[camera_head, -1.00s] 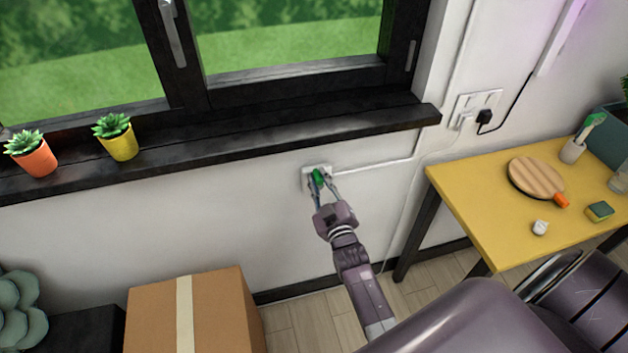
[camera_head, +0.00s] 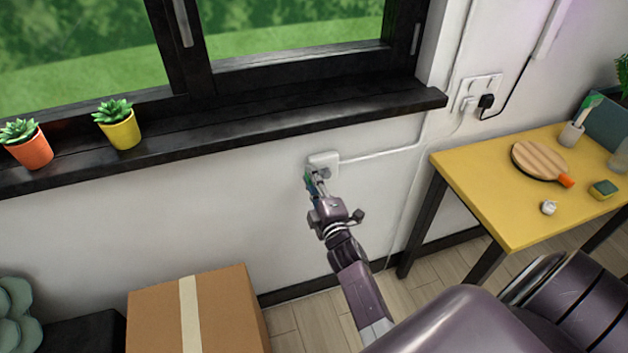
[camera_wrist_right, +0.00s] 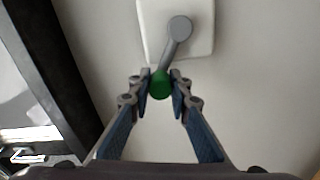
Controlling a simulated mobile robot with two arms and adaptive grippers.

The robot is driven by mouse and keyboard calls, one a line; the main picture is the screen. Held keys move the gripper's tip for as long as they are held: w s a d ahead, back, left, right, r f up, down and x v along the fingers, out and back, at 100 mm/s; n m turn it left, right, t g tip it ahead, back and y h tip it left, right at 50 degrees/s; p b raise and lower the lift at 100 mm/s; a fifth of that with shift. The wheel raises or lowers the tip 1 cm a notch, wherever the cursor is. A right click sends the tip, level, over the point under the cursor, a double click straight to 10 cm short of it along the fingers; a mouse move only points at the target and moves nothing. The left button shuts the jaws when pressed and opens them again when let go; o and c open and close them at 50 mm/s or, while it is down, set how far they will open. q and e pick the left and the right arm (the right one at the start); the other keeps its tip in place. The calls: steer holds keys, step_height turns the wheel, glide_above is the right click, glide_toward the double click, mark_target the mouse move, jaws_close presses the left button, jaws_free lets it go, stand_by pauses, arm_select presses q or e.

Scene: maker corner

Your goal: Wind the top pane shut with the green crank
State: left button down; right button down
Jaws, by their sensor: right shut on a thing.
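The green crank knob (camera_wrist_right: 160,84) sits between the fingertips of my right gripper (camera_wrist_right: 160,88), which is shut on it. In the right wrist view a grey crank arm (camera_wrist_right: 172,48) runs from the knob to a hub on a white wall plate (camera_wrist_right: 203,30). In the head view the white plate (camera_head: 324,163) is on the wall under the sill, and my right gripper (camera_head: 313,182) is at its lower left. The knob is mostly hidden there. The top pane is not clearly in view; only lower window panes (camera_head: 295,40) show. My left gripper is not in view.
The black sill (camera_head: 250,122) juts out above the crank, with an orange pot (camera_head: 32,152) and a yellow pot (camera_head: 121,134) on it. A cardboard box (camera_head: 225,312) stands below left. A yellow table (camera_head: 480,195) is at the right.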

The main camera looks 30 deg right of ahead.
steer(key=shift+a+f+n+b, duration=0.25)
steer(key=shift+f+n+b, duration=0.25)
steer(key=shift+n, duration=0.3)
steer(key=c, duration=1.8)
jaws_free()
steer(key=shift+o, duration=0.2)
steer(key=v, duration=0.7)
steer(key=shift+s, duration=0.2)
